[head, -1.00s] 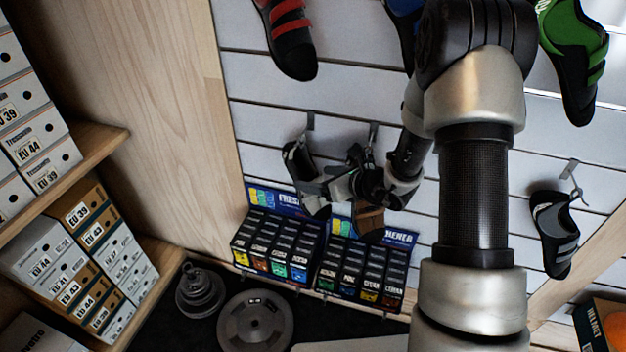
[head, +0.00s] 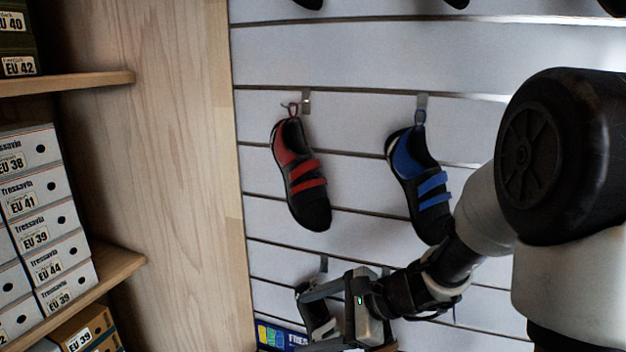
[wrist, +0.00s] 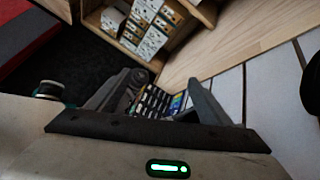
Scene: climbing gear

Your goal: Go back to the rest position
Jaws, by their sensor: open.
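My gripper (head: 308,320) is at the lower middle of the head view, pointing left, in front of the slatted wall (head: 350,65). Its jaws are apart. In the wrist view both fingers of my gripper (wrist: 165,92) stand wide apart, with nothing seen held between them. Beyond them lies a display of small dark boxes (wrist: 154,101). My arm enters the head view from the right and hides part of the wall. A grey and black shoe (head: 318,312) hangs behind the gripper, partly hidden by it.
A red and black shoe (head: 301,180) and a blue and black shoe (head: 418,180) hang above the gripper; the blue one is close to my forearm. Shelves with shoe boxes (head: 45,240) stand at the left, beside a wooden panel (head: 175,150).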

